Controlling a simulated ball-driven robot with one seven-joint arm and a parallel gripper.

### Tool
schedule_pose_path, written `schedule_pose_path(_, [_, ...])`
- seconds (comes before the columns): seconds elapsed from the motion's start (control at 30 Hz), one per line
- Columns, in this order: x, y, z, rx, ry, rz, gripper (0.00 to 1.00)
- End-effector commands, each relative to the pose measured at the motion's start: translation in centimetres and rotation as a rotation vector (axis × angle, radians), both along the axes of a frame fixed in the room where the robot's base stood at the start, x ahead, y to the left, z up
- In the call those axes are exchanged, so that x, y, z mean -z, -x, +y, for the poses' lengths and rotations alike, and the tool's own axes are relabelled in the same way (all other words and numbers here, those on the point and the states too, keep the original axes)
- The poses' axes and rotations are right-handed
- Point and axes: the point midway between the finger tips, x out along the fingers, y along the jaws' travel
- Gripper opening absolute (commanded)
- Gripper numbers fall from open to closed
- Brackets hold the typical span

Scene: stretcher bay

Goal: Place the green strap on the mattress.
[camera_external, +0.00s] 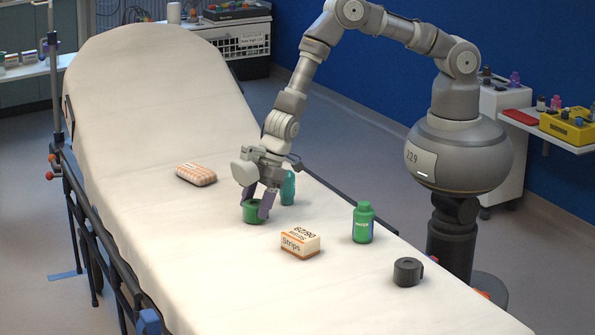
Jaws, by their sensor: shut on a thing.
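The green strap (252,214) is a rolled green band low over the white mattress (160,110), near the middle of the stretcher. My gripper (258,206) points down with its fingers around the strap and is shut on it. The strap's lower edge is at or very close to the mattress surface; I cannot tell whether it touches. Part of the strap is hidden behind the fingers.
Close by on the mattress are a teal bottle (288,188), a Strips box (300,244), a green bottle (363,222), a dark grey roll (408,271) and an orange-white pack (196,174). A side rail (95,220) runs along the left. The mattress's upper part is clear.

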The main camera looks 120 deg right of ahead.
Motion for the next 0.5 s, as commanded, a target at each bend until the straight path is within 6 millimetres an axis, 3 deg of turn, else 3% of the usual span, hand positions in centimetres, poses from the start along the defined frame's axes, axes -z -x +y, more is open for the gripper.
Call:
schedule_pose_path(0.37, [0.48,-0.05,-0.01,-0.001,0.001,-0.001,0.23])
schedule_pose_path(0.4, [0.36,-0.04,-0.01,-0.001,0.001,-0.001,0.74])
schedule_pose_path(0.5, [0.32,-0.04,-0.01,-0.001,0.001,-0.001,0.91])
